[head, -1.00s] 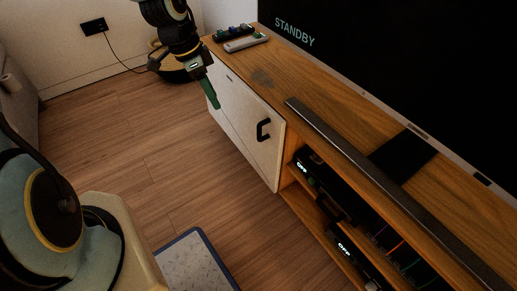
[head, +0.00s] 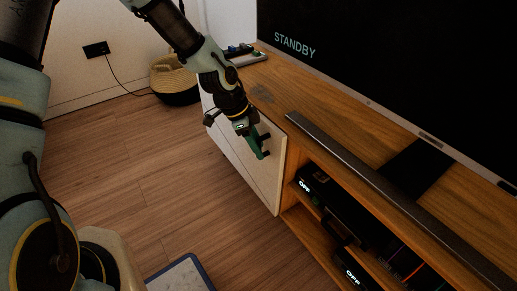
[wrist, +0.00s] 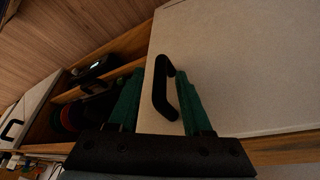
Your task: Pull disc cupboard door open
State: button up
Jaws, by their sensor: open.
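The white cupboard door (head: 262,185) is at the left end of the wooden TV unit and looks shut. It also fills the right of the wrist view (wrist: 240,65). Its black bar handle (wrist: 160,88) stands near the door's edge beside the open shelves. My gripper (head: 262,150) is at the handle, in front of the door, and partly hides it in the head view. In the wrist view my gripper (wrist: 162,100) is open, with one green finger on each side of the handle. I cannot tell whether either finger touches it.
Open shelves with black devices (head: 320,185) lie right of the door. A soundbar (head: 350,155) and a television (head: 390,75) are on top. A blue-edged mat (head: 182,275) lies in front; the wooden floor (head: 150,180) between is clear.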

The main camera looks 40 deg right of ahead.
jog(key=shift+s+d+f, duration=0.1)
jog(key=shift+f, duration=0.2)
jog(key=shift+c, duration=0.3)
grip_shut()
dwell(1.0)
